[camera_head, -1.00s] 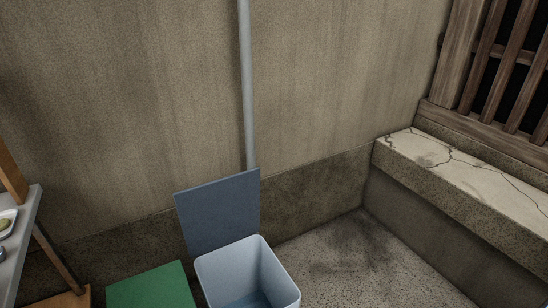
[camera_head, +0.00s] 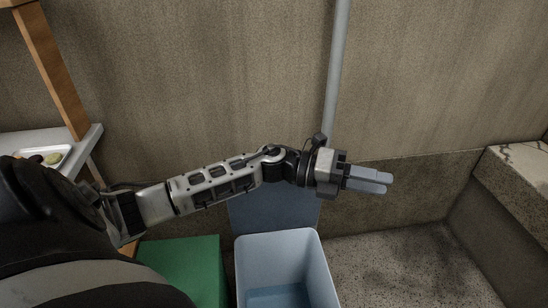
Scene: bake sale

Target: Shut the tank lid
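The tank (camera_head: 328,275) is a pale blue open-topped bin at the bottom centre, with a darker blue surface inside it. Its flat blue-grey lid (camera_head: 272,215) stands raised at the tank's back edge, so the tank is open. My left arm crosses in front of the lid and hides its upper part. My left gripper (camera_head: 388,182) is right of the lid, above and beyond the tank's right side in the picture, pointing right. Its fingers lie close together with nothing seen between them, and it appears apart from the lid. My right gripper is out of view.
A green box (camera_head: 190,262) stands just left of the tank. A light table (camera_head: 82,140) with a small white dish (camera_head: 40,153) is at the left. A grey pipe (camera_head: 335,80) runs up the wall behind. A stone ledge (camera_head: 510,180) is at the right, with clear floor before it.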

